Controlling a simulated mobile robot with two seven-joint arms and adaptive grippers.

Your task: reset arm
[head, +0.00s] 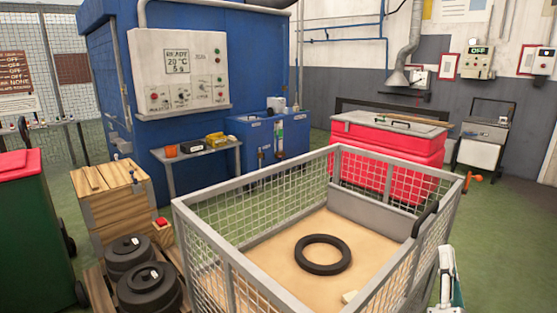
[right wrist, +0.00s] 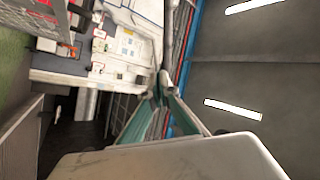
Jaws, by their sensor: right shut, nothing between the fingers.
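My right gripper (head: 447,272) shows in part at the lower right of the head view, a pale and teal shape just outside the right side of the mesh cage. In the right wrist view my right gripper (right wrist: 162,92) has its two teal fingers brought together at the tips, with nothing held. My left gripper is not in view.
The wire mesh cage (head: 230,259) holds a black ring (head: 323,254) on its tan floor. Red bins (head: 388,158), a blue cabinet (head: 220,87), a wooden crate (head: 112,193) and black weights (head: 148,288) stand around it. Green floor is free at the right.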

